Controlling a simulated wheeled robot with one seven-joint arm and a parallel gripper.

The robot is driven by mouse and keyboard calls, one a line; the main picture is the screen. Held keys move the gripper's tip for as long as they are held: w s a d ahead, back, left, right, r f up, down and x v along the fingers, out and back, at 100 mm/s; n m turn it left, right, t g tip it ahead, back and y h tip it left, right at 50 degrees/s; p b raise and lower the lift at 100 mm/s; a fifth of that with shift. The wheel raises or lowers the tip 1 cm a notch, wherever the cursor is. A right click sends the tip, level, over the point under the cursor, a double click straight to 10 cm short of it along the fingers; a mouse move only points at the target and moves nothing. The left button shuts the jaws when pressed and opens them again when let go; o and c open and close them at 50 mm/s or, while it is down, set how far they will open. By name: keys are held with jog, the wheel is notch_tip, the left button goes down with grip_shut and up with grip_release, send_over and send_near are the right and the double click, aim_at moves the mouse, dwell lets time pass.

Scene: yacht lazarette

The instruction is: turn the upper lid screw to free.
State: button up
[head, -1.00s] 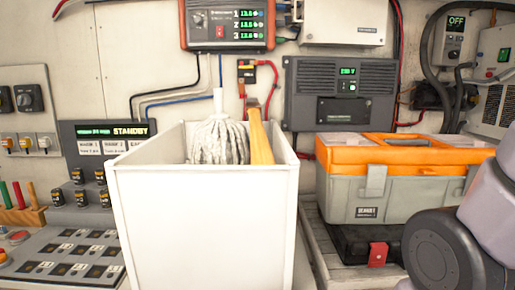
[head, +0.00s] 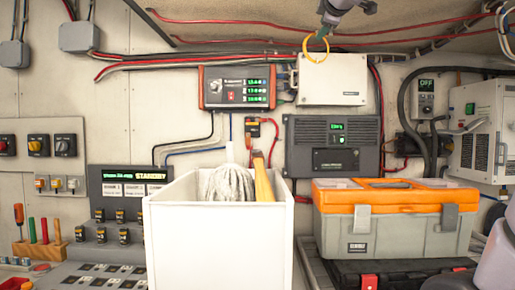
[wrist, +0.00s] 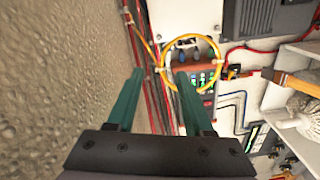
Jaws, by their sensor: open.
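My gripper (head: 322,32) is at the top of the head view, above the white wall box (head: 333,80). In the wrist view its two teal fingers (wrist: 158,75) stand apart with nothing clearly held between them. A yellow ring or cable loop (head: 316,47) shows at the gripper in the head view. In the wrist view the yellow loop (wrist: 163,66) lies beyond the fingers, around and partly over the red-framed display unit. I cannot tell whether it touches a finger. The white box also shows in the wrist view (wrist: 195,14). I cannot make out the upper lid screw in either view.
Red and black cables (head: 220,57) run along the upper wall near the gripper. The red-framed display unit (head: 237,88) and a grey panel unit (head: 333,146) are on the wall. Below stand a white bin (head: 215,245) with a mop head and an orange-lidded toolbox (head: 390,230).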

jog(key=s+d+f+m+g, duration=0.2)
jog(key=s+d+f+m, duration=0.15)
jog(key=f, duration=0.45)
jog(key=s+d+f+m+g+h, duration=0.15)
jog(key=f+m, duration=0.25)
jog(key=f, duration=0.4)
jog(key=s+d+f+m+g+y, duration=0.1)
jog(key=s+d+f+m+g, duration=0.25)
jog(key=f, duration=0.45)
jog(key=s+a+f+m+g+y, duration=0.1)
jog(key=s+f+m, duration=0.3)
jog(key=f, duration=0.4)
jog(key=s+a+f+m+g+y, duration=0.1)
jog(key=s+a+f+m+g, duration=0.1)
jog(key=s+f, duration=0.5)
jog(key=shift+s+f+m+g+y, duration=0.25)
jog(key=shift+f+m+g+y, duration=0.2)
jog(key=shift+m, duration=0.65)
jog(key=shift+d, duration=0.1)
